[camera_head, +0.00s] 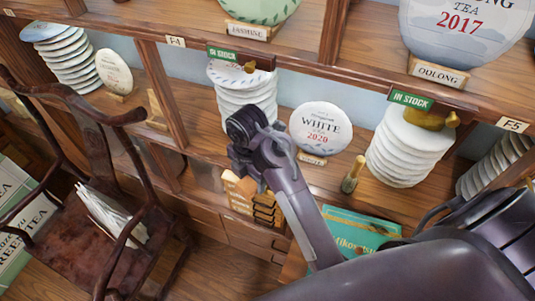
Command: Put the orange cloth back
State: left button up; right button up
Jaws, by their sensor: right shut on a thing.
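My right arm reaches in from the lower right, and my right gripper (243,163) is in front of the lower shelf, left of the white tea cake labelled WHITE 2020 (321,130). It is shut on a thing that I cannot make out. An orange-tan patch (237,186) shows just below it, at the top of a stack of tan and dark pieces. I cannot tell whether this patch is the orange cloth or part of the stack. No other cloth shows clearly. My left gripper is not in view.
Stacks of wrapped tea cakes stand on the shelf (330,180), left (245,100) and right (400,155) of the WHITE cake. A small brass-coloured piece (352,175) stands between. A dark wooden chair (75,215) stands at the left. A green box (360,235) lies below the shelf.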

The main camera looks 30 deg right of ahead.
jog(key=w+d+f, duration=0.1)
jog(key=w+d, duration=0.2)
jog(key=w+d+b, duration=0.1)
jog(key=w+d, duration=0.2)
jog(key=d, duration=0.1)
jog(key=w+d+f, duration=0.1)
jog(key=w+d, duration=0.2)
jog(key=shift+w+d+f, duration=0.2)
jog(key=shift+d+f, duration=0.05)
jog(key=shift+f, duration=0.05)
jog(key=shift+s+f, duration=0.15)
jog(key=shift+f, duration=0.5)
notch_tip(320, 180, down, 2)
jog(key=shift+f+p, duration=0.15)
jog(key=shift+p, duration=0.55)
jog(key=shift+d+f, duration=0.1)
jog(key=shift+f, duration=0.1)
jog(key=shift+w+f, duration=0.2)
jog(key=shift+f, duration=0.05)
jog(key=o, duration=0.9)
jog(key=shift+f, duration=0.1)
